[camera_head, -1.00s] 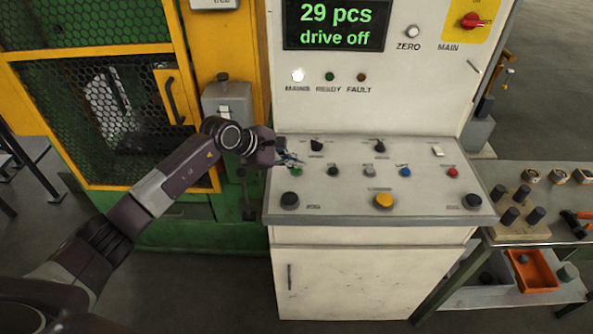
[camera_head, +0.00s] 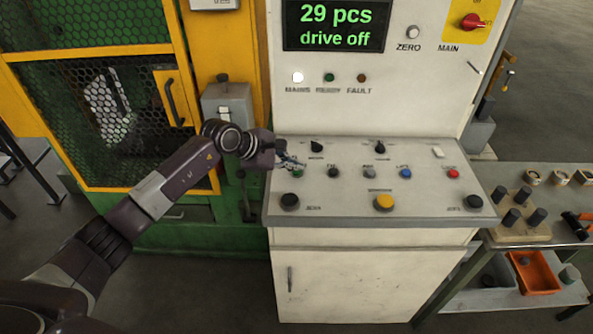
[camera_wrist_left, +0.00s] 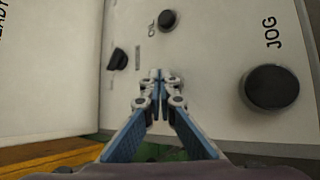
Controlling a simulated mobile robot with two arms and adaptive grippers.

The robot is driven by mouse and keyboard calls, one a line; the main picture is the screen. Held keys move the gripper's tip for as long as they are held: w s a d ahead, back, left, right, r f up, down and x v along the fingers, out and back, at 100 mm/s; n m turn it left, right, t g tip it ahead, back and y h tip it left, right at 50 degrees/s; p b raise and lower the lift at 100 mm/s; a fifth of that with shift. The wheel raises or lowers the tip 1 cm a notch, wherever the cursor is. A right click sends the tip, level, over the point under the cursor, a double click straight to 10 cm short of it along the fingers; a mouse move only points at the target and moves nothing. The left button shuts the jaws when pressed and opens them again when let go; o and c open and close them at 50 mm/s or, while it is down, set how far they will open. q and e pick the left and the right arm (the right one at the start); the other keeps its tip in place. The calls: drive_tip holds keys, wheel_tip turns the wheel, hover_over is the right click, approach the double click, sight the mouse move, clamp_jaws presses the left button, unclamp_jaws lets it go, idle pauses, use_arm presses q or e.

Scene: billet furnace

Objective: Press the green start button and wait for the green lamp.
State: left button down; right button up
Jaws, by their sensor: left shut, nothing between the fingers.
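The green start button (camera_head: 298,174) is at the left end of the button row on the sloped desk of the white control cabinet, partly covered by my gripper. My left gripper (camera_head: 292,162) is shut and empty, with its fingertips right at the button. In the left wrist view the shut fingertips (camera_wrist_left: 160,75) point at the desk and the green button is hidden, so I cannot tell contact. The green READY lamp (camera_head: 329,77) looks dark. The display (camera_head: 335,25) reads "29 pcs, drive off". My right gripper is not in view.
The white MAINS lamp (camera_head: 298,77) is lit; the FAULT lamp (camera_head: 362,78) looks dark. Black JOG button (camera_wrist_left: 271,87), yellow button (camera_head: 384,202) and a knob (camera_head: 317,146) are nearby. A yellow-green mesh guard (camera_head: 100,110) stands left. A side table (camera_head: 560,180) stands right.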

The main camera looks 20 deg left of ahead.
sight(295, 172)
use_arm(q)
drive_tip(key=shift+f, duration=0.2)
idle(0.4)
drive_tip(key=shift+r, duration=0.85)
drive_tip(key=shift+r, duration=0.15)
drive_tip(key=shift+r+p, duration=1.35)
drive_tip(key=shift+r, duration=1.05)
